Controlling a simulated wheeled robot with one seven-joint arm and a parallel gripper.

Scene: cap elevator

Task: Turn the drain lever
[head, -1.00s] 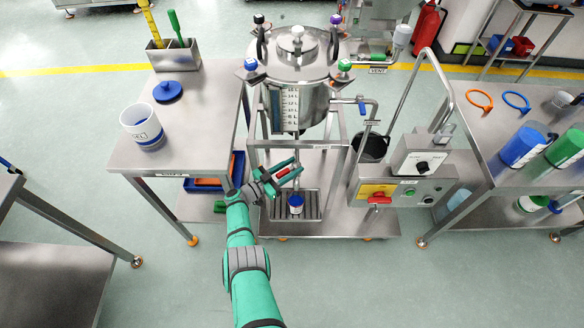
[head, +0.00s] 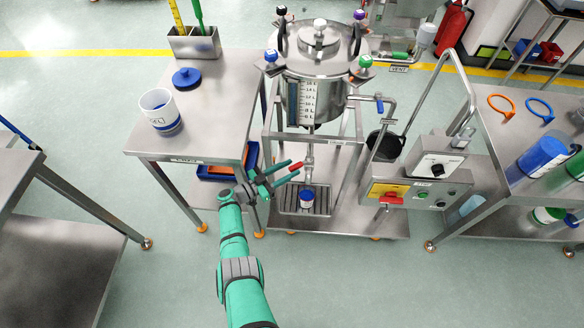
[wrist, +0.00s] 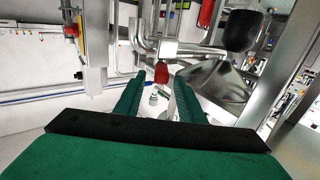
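The drain lever's red handle (head: 296,166) sits below the steel tank (head: 314,98), on its outlet pipe. My gripper (head: 294,169) reaches in from the left with its green fingers open and empty. In the head view the red handle is by the fingertips. In the wrist view the red handle (wrist: 161,73) shows between and just beyond the two fingertips (wrist: 158,86); I cannot tell whether they touch it.
The steel side table (head: 150,143) with a white cup (head: 161,110) stands left of the tank. A control box with a red switch handle (head: 391,200) is on the right. Frame posts flank the tank. Open floor lies in front.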

